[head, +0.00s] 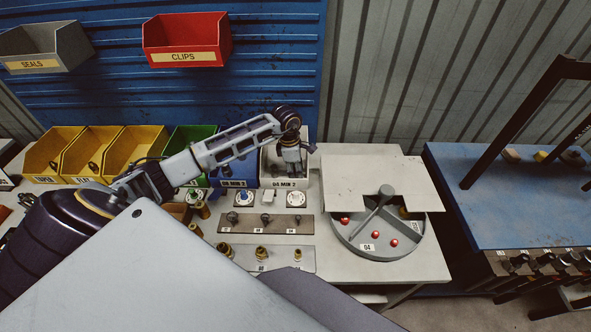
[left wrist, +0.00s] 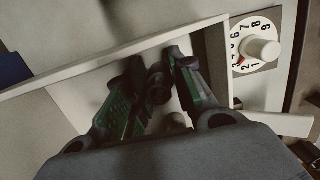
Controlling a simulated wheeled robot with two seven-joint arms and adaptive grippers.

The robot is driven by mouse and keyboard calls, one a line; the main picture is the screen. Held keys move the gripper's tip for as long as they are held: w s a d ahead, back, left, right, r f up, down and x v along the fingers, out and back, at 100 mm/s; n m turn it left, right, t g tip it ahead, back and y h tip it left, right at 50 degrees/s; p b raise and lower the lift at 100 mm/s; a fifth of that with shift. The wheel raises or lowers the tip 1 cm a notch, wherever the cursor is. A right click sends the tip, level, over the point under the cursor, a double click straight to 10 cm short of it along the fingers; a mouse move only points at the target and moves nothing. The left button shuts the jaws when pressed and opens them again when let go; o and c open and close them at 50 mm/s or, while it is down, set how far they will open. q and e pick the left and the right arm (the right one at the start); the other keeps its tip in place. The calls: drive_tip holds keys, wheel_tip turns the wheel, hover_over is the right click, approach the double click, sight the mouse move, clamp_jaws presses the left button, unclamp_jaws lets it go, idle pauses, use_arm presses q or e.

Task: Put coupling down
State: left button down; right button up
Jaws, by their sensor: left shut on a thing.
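My left gripper (head: 291,160) reaches in from the left and points down over the pale bin labelled 04 MIN 2 (head: 285,183). In the left wrist view its green-padded fingers (left wrist: 158,95) are shut on a small dark coupling (left wrist: 158,82). The coupling is between the fingertips, within the outline of the pale bin's walls (left wrist: 215,55). I cannot tell whether it touches the bin's floor. In the head view the coupling is hidden by the gripper. My right gripper is not in view.
A blue bin (head: 234,172) stands left of the pale bin, with green and yellow bins (head: 130,150) beyond. Dials (head: 296,199) and strips of fittings (head: 262,256) lie in front. A round divided tray (head: 379,250) with red knobs is to the right.

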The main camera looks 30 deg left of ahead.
use_arm(q)
drive_tip(key=shift+f, duration=0.1)
drive_tip(key=c, duration=1.2)
unclamp_jaws()
drive_tip(key=shift+r, duration=0.35)
wheel_tip(320, 180, up, 12)
drive_tip(key=a+b, duration=0.1)
drive_tip(key=b, duration=0.1)
drive_tip(key=shift+s+a+f, duration=0.15)
drive_tip(key=shift+s+f, duration=0.1)
drive_tip(key=shift+s, duration=0.1)
